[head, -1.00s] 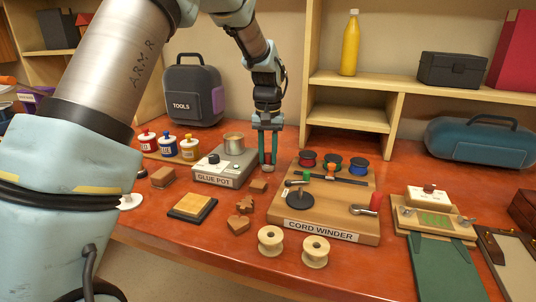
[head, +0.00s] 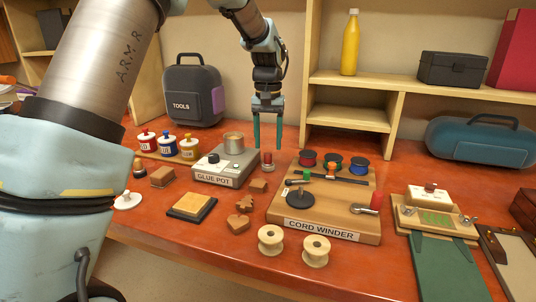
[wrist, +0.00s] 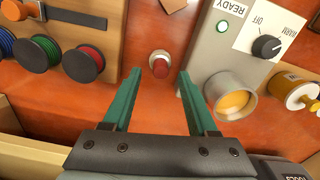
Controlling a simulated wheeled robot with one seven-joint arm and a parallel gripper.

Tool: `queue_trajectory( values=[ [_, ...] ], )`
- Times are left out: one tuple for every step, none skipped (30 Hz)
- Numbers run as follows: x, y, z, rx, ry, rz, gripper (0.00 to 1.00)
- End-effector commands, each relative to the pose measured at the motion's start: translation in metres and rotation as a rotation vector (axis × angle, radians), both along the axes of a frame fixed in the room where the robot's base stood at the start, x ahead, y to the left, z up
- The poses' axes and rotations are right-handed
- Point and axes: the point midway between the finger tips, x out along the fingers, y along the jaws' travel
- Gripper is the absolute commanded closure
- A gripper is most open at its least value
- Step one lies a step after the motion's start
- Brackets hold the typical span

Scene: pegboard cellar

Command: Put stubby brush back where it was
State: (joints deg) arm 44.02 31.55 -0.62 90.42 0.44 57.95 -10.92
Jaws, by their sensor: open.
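A short red upright piece with a pale base, which looks like the stubby brush (head: 267,160), stands on the red-brown bench between the glue pot and the cord winder. It also shows in the wrist view (wrist: 160,66), ahead of and between my fingertips. My gripper (head: 268,140) is open and empty, its green fingers pointing down above and just behind the brush, apart from it. In the wrist view, the gripper (wrist: 158,78) has a wide gap between its fingers. The brush's fine detail is too small to tell.
The glue pot base (head: 222,178) with its metal pot (head: 234,143) is close on the left. The cord winder board (head: 325,222) with several spools is close on the right. Small brown blocks (head: 258,186) lie in front. A shelf unit (head: 345,118) stands behind.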

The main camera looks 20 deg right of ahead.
Motion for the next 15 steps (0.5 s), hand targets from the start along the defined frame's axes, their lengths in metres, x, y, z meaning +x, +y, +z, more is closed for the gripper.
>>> queue_trajectory(
  values=[
    [0.001, -0.001, 0.011, -0.004, -0.004, 0.0, 0.41],
    [0.0, 0.0, 0.018, -0.003, -0.003, 0.0, 0.41],
    [0.001, -0.001, 0.026, -0.004, -0.004, 0.0, 0.41],
    [0.001, -0.001, 0.033, -0.004, -0.004, 0.0, 0.41],
    [0.0, -0.001, 0.038, -0.003, -0.003, 0.0, 0.41],
    [0.0, -0.001, 0.045, -0.003, -0.003, 0.0, 0.41],
    [0.0, 0.0, 0.05, -0.003, -0.002, 0.0, 0.41],
    [0.0, 0.0, 0.054, -0.003, -0.002, 0.0, 0.41],
    [0.0, -0.001, 0.06, -0.003, -0.002, 0.0, 0.41],
    [0.0, 0.0, 0.064, -0.002, -0.001, 0.0, 0.41],
    [0.0, 0.0, 0.066, -0.002, -0.001, 0.0, 0.41],
    [0.0, 0.0, 0.069, -0.001, 0.0, 0.0, 0.41],
    [0.0, 0.0, 0.071, -0.001, 0.001, 0.0, 0.41],
    [0.0, 0.0, 0.073, -0.001, 0.001, 0.0, 0.41],
    [0.0, 0.0, 0.074, -0.001, 0.001, 0.0, 0.41]
  ],
)
